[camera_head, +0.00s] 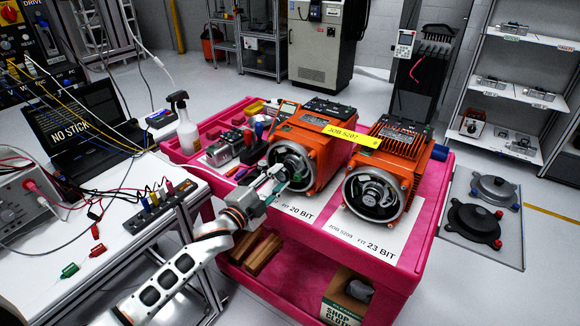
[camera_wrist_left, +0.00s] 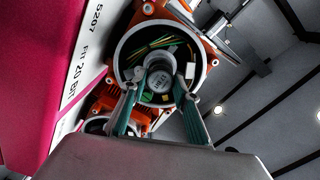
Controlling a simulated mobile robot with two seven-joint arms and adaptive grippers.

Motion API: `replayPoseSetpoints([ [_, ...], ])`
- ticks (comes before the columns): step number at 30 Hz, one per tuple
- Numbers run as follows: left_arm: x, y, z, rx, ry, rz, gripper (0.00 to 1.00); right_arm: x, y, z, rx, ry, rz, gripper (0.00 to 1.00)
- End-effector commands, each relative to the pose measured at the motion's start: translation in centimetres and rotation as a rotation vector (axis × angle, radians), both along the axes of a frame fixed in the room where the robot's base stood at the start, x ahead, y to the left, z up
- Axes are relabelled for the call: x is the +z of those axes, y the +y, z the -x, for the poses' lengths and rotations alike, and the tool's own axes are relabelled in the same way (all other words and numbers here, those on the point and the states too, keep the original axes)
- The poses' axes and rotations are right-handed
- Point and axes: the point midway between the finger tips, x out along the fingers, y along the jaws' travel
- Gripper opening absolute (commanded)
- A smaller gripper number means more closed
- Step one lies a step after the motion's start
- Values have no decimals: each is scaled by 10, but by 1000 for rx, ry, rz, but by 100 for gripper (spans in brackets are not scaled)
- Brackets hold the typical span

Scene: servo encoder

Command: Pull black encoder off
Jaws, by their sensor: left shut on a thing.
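The left orange servo motor (camera_head: 318,140) sits on the pink cart with its round open end facing my left arm. My left gripper (camera_head: 276,180) reaches into this opening. In the left wrist view its two green-grey fingers (camera_wrist_left: 157,88) are shut on either side of the encoder (camera_wrist_left: 158,68), a small round dark-and-grey part at the middle of the opening. Coloured wires (camera_wrist_left: 150,48) lie behind and around it. The fingers partly hide the encoder, and I cannot tell whether it is still seated. My right gripper is not in view.
A second orange motor (camera_head: 395,165) with an open end stands close on the right. A yellow job label (camera_head: 352,135) spans both motors. A grey round cover (camera_head: 494,187) and a black one (camera_head: 474,222) lie on a floor mat. A spray bottle (camera_head: 186,128) stands at the cart's left.

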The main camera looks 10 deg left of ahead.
Motion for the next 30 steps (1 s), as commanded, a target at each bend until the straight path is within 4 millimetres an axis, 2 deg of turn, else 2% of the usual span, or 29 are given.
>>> replayPoseSetpoints([
  [8,1,2,7,0,0,1,9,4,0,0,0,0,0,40],
  [23,1,15,41,-1,1,1,9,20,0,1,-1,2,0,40],
  [30,0,20,56,-1,-1,1,9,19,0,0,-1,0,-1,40],
])
